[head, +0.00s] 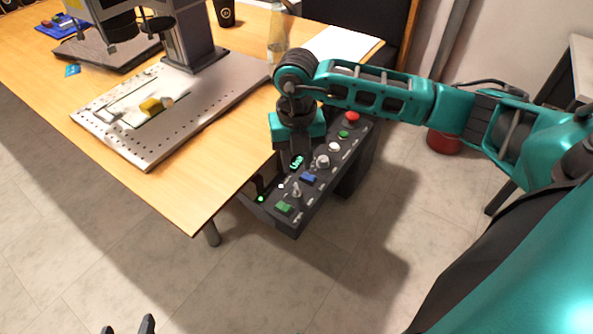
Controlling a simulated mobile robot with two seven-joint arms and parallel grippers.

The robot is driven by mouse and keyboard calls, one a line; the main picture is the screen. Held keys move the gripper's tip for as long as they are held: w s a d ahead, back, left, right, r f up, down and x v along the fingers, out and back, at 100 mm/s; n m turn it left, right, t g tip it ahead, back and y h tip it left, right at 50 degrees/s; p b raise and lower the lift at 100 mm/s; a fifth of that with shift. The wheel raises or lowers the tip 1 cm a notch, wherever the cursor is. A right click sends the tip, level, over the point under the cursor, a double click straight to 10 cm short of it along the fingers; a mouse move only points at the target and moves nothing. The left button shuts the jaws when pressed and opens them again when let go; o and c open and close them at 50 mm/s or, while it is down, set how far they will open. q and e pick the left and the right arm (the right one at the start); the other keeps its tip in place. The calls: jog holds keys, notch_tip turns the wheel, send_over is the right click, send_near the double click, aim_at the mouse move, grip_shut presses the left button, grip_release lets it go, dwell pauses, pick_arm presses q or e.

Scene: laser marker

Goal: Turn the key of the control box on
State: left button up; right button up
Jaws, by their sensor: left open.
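The control box (315,190) is a dark panel at the right edge of the wooden table. What looks like its key (297,189), a small silver piece, stands up between a blue switch (308,178) and a green switch (283,208). I cannot tell its turn position. My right gripper (286,172) points down over the left side of the panel, close to the key. Its dark fingers blend with the panel, so their opening and any contact are unclear. My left gripper (128,329) shows only its fingertips at the bottom edge, apart and empty, far from the box.
The panel also has a grey knob (322,161), a white button (334,147), a green button (343,134) and a red button (352,117). A perforated metal plate (190,110) with a yellow piece (151,106) lies on the table (210,190). The floor in front is clear.

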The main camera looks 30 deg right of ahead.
notch_tip(320, 180, up, 6)
jog(key=shift+f+p, duration=0.1)
jog(key=shift+p, duration=0.2)
dwell(0.3)
